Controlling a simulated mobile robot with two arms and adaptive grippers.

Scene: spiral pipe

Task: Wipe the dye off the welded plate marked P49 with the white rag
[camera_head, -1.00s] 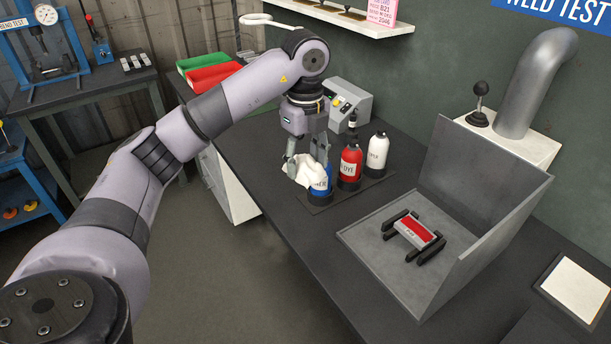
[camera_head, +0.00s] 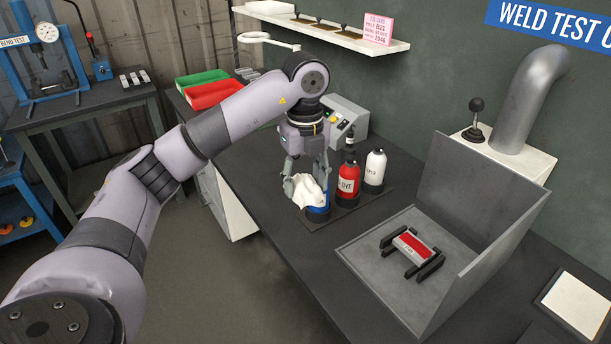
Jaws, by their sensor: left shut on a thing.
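A plate with a red dyed face (camera_head: 411,246) rests on black supports inside the grey open-sided booth (camera_head: 388,282) on the bench. Its marking is too small to read. My left gripper (camera_head: 308,180) is at the left end of the bottle row, pointing down, shut on the white rag (camera_head: 307,191). The rag hangs bunched between the fingers, against or just in front of a blue container (camera_head: 318,209), which it partly hides. The left gripper is well left of the plate. My right gripper is not in view.
A red bottle marked DYE (camera_head: 348,181) and a white bottle (camera_head: 375,168) stand right of the blue container on a dark tray. A grey control box (camera_head: 343,120) stands behind. Red (camera_head: 211,94) and green trays lie farther back. Bare bench lies in front of the bottles.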

